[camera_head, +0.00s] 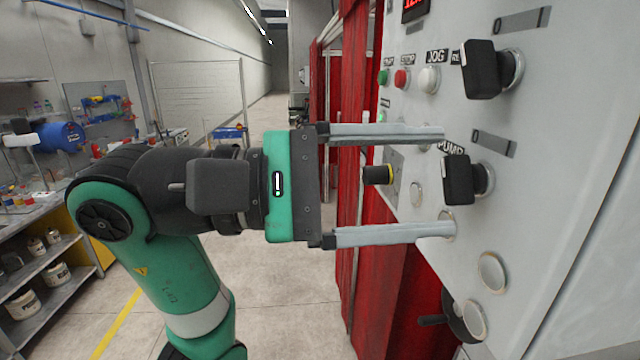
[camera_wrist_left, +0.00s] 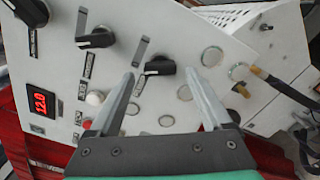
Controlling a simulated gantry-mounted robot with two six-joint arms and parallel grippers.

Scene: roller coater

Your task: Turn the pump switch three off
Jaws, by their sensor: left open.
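A black rotary knob (camera_head: 458,180) with a "PUMP" label beside it sits on the light grey control panel (camera_head: 560,190). I take it for pump switch three, though its number is not readable. It also shows in the left wrist view (camera_wrist_left: 158,66), just beyond and between the fingertips. My left gripper (camera_head: 449,182) is open, its two fingers pointing at the panel, one above and one below the knob. Whether a finger touches the panel or knob I cannot tell. My right gripper is not in view.
Another black knob (camera_head: 481,70) sits above, with green, red and white buttons (camera_head: 428,80) nearby. A red digital display (camera_wrist_left: 43,103) and round blank caps (camera_head: 491,272) are on the panel. A black-and-yellow part (camera_head: 377,174) sticks out between the fingers. Red curtain-like panels (camera_head: 370,240) stand beside it.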

